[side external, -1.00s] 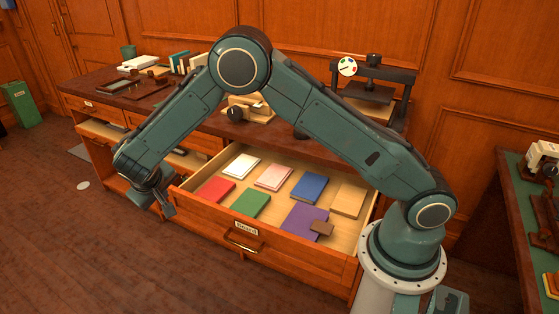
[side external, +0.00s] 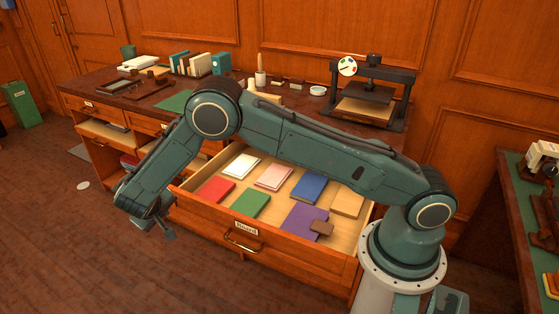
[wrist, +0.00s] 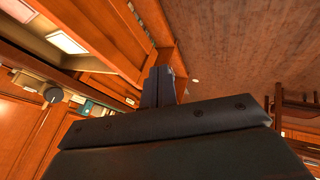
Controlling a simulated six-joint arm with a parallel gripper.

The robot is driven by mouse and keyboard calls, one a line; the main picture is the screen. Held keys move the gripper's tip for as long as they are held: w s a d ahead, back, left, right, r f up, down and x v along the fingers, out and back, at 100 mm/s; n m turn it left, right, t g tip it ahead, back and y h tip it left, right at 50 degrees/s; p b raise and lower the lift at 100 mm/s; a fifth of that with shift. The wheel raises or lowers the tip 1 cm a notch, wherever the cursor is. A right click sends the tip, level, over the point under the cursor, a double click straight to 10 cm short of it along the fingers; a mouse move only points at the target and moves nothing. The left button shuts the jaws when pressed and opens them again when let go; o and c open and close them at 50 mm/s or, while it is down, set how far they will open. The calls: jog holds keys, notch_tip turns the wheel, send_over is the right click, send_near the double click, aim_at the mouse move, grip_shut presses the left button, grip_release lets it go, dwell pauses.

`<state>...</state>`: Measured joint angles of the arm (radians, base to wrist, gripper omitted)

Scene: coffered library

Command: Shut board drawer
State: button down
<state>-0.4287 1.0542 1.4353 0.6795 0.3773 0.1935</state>
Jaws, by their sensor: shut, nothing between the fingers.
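The board drawer (side external: 290,258) is pulled out of the wooden desk, and its label reads "Board". It has a brass handle (side external: 240,243) and holds several coloured boards, among them a red board (side external: 216,190), a green board (side external: 251,204) and a purple board (side external: 300,222). My gripper (side external: 170,234) is shut and empty, low in front of the drawer's left front corner. In the wrist view the shut fingers (wrist: 163,76) point along the wooden drawer front (wrist: 161,32). I cannot tell whether they touch it.
The desk top (side external: 225,128) carries books, a green sheet (side external: 175,101) and a dark press (side external: 372,92). Another open drawer (side external: 104,132) is at the left. A side table (side external: 515,215) stands at the right. The floor (side external: 90,245) in front is clear.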

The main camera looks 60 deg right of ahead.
jog(key=shift+w+d+f, duration=0.45)
jog(key=shift+d+f, duration=0.55)
jog(key=shift+d, duration=0.25)
jog(key=shift+w+d+f, duration=0.5)
jog(key=shift+d+f, duration=0.45)
jog(key=shift+d, duration=0.35)
jog(key=shift+w+d+f, duration=0.45)
jog(key=shift+d+f, duration=0.55)
jog(key=shift+d, duration=0.25)
jog(key=d, duration=3.1)
jog(key=shift+d, duration=0.3)
jog(key=shift+a, duration=0.2)
